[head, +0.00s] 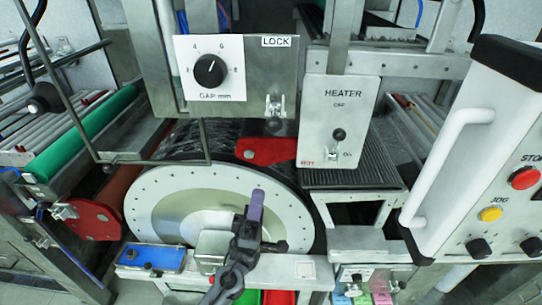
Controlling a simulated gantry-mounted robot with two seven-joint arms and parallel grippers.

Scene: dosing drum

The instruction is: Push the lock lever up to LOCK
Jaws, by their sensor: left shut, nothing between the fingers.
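The LOCK label (277,41) is on the metal panel at upper centre, right of the gap dial. A small metallic lever (275,106) sits at the panel's lower edge, well below the label; it appears to hang downward, but its exact angle is too small to tell. My left gripper (257,196) is in front of the big drum, below the lever in the picture and apart from it. Its purple fingers are shut and empty, pointing up. My right gripper is out of view.
The gap dial (209,70) is left of the lever, and the heater box (339,120) stands close on its right. A red plate (265,151) is between the lever and the drum face (160,212). A white control box (480,150) fills the right side.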

